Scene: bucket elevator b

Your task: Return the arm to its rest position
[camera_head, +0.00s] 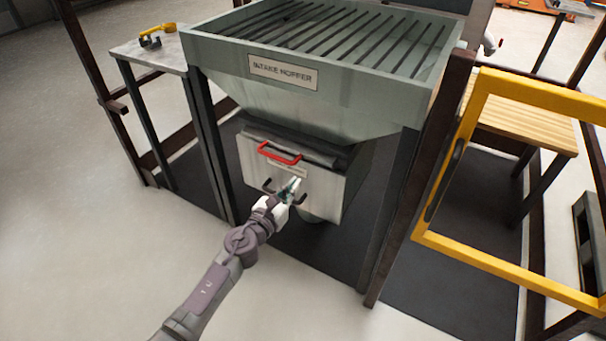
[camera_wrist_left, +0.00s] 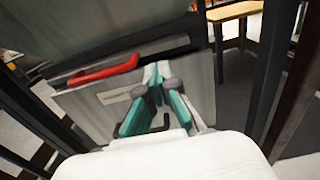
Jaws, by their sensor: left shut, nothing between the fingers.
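My left gripper (camera_head: 292,187) is at the front of the metal box under the intake hopper (camera_head: 310,95), with its arm reaching in from below. Its fingers are shut and empty. In the left wrist view the gripper (camera_wrist_left: 156,75) points at the box front, close to the red handle (camera_wrist_left: 104,70). The red handle (camera_head: 279,153) sits on the box's upper edge, above and left of the fingertips in the head view. Dark handles flank the gripper on the box front (camera_head: 325,190). Whether the fingers touch the box I cannot tell. My right gripper is not seen.
Dark posts (camera_head: 398,215) of the hopper frame stand at both sides. A yellow gate frame (camera_head: 510,263) is at the right, with a wooden table (camera_head: 520,120) behind it. A small table (camera_head: 150,52) with a yellow tool stands at the back left. The floor at the left is clear.

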